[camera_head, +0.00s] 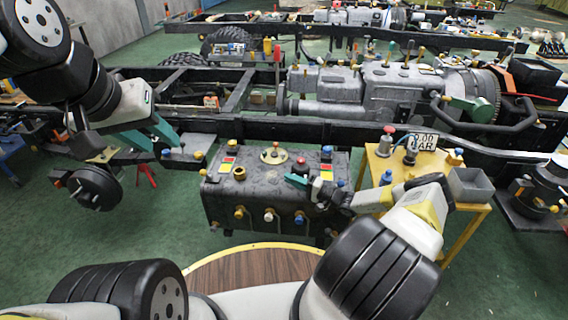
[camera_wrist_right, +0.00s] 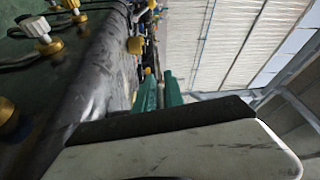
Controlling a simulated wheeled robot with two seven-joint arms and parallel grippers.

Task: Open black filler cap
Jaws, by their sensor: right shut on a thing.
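A black tank (camera_head: 255,200) stands in the middle of the head view, with several coloured knobs and fittings on its top and front. My right gripper (camera_head: 297,181) is at the tank's top, right of centre, just in front of a red knob (camera_head: 301,162). Its teal fingers are close together, also in the right wrist view (camera_wrist_right: 160,92). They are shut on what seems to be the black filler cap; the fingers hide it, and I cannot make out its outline. My left gripper (camera_head: 158,142) is open and empty, in the air left of the tank.
A brass ring fitting (camera_head: 239,173) and a pale round disc (camera_head: 273,154) are on the tank's top. Dark chassis rails run behind.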

